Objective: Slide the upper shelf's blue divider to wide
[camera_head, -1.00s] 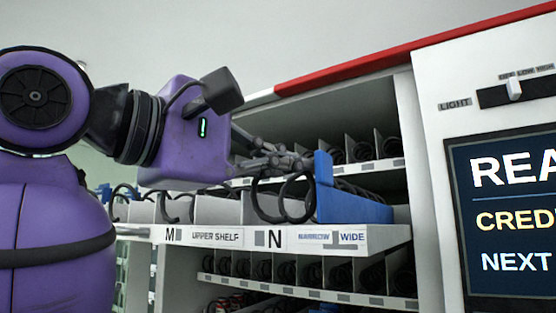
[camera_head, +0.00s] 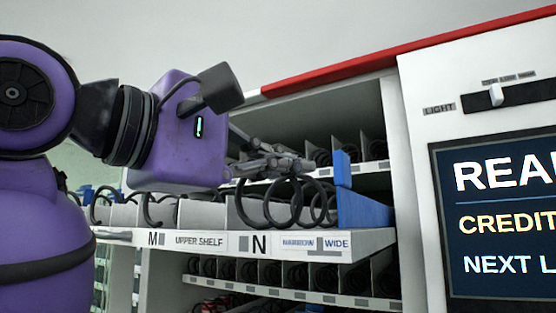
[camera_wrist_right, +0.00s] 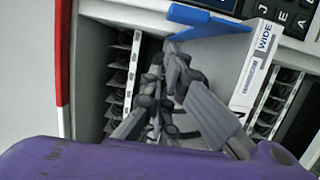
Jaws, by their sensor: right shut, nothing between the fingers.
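The blue divider (camera_head: 362,208) stands upright on the upper shelf, past the right end of its NARROW–WIDE label (camera_head: 316,244), beyond the word WIDE. In the right wrist view the blue divider (camera_wrist_right: 212,24) lies at the top, just ahead of the fingertips. My right gripper (camera_head: 308,167) is shut and empty, to the left of the divider's raised tab. The head view shows a small gap between fingertips and tab. In the wrist view the right gripper (camera_wrist_right: 173,50) looks close to the divider's edge; I cannot tell whether it touches. My left gripper is not in view.
Dark coils (camera_head: 285,203) stand in the shelf lane left of the divider, under my right gripper. Another row of coils (camera_head: 340,274) is below. The machine's side panel (camera_head: 412,110) with a light slider (camera_head: 496,95) and screen (camera_head: 500,215) is at right.

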